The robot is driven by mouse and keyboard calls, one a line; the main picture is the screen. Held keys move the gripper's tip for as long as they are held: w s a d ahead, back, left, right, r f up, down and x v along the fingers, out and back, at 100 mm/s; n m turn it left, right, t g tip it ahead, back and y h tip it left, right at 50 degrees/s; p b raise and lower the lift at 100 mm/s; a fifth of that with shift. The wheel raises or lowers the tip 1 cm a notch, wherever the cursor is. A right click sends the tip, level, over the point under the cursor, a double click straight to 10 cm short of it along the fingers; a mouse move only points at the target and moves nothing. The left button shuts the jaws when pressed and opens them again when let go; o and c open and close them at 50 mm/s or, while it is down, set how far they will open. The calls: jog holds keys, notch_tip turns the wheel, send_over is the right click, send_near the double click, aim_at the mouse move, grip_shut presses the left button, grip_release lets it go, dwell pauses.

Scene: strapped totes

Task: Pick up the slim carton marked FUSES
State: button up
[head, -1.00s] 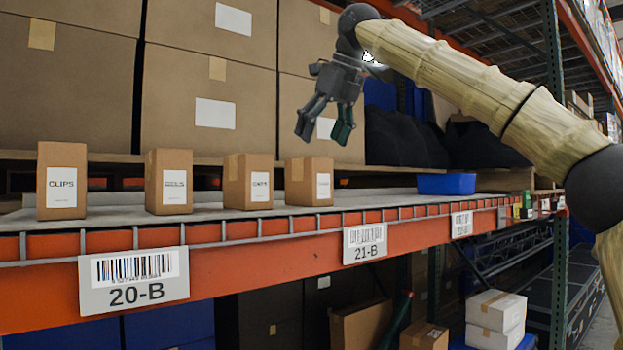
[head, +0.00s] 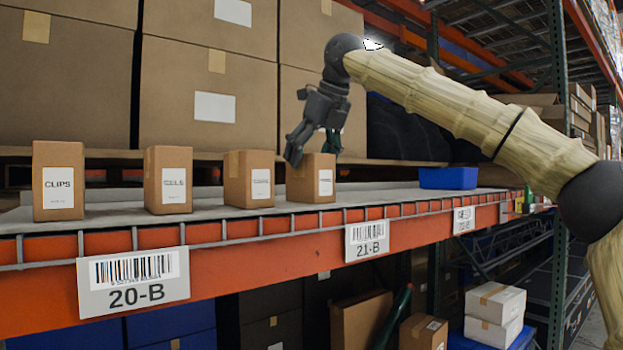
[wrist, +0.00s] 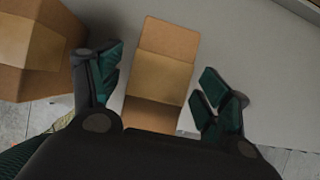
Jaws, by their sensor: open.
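Several small brown cartons with white labels stand upright in a row on the shelf in the head view. The leftmost carton (head: 59,181) reads CLIPS. The second carton (head: 168,181), third carton (head: 248,180) and rightmost carton (head: 312,184) have labels too small to read surely, so I cannot tell which is marked FUSES. My gripper (head: 314,152) is open and points down at the top of the rightmost carton. In the wrist view a carton (wrist: 160,72) lies between the spread fingers of my gripper (wrist: 160,88), with gaps visible at both sides. Its label is hidden there.
Another carton (wrist: 32,48) stands close by the left finger in the wrist view. A blue bin (head: 447,178) sits further right on the shelf. Large boxes (head: 208,105) stand behind the row. The orange beam (head: 250,262) and a wire rail edge the shelf front.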

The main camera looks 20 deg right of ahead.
jog(key=shift+w+a+f, duration=0.1)
jog(key=shift+w+f, duration=0.3)
jog(key=shift+s, duration=0.25)
jog(key=shift+w, duration=0.15)
jog(key=c, duration=1.3)
